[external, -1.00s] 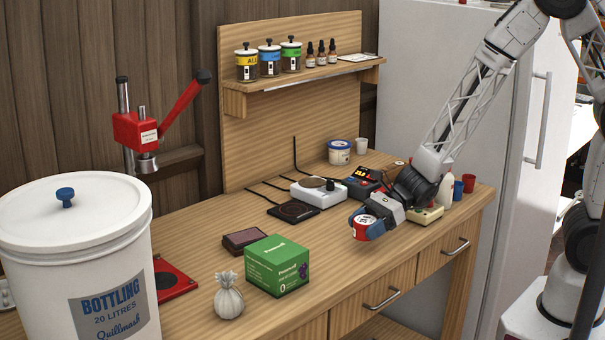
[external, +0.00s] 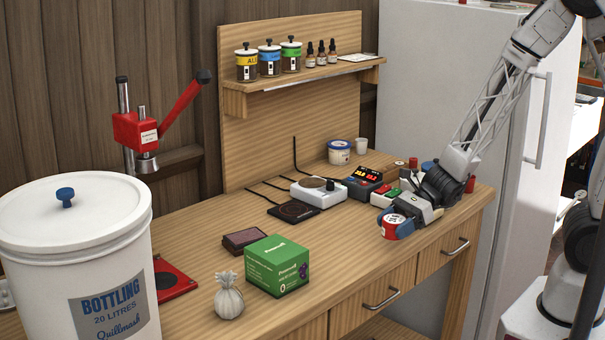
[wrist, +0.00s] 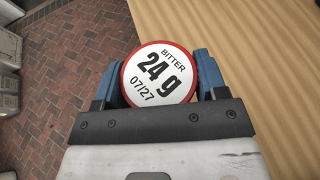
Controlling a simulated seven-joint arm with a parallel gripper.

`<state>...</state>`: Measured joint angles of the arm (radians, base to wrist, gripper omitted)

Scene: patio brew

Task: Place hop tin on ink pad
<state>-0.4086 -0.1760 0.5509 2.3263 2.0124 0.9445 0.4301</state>
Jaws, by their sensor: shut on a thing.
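The hop tin is a small round red tin (external: 390,231) with a white label. In the wrist view the tin (wrist: 157,74) reads "BITTER 24 g 07/27". My gripper (external: 396,224) is shut on it, with a blue finger on each side, near the front edge of the bench at the right. The wrist view also shows my gripper (wrist: 160,82) around the tin.
A black coaster-like plate (external: 293,210), a white scale (external: 318,191) and a dark device lie farther back. The bench between box and gripper is clear.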

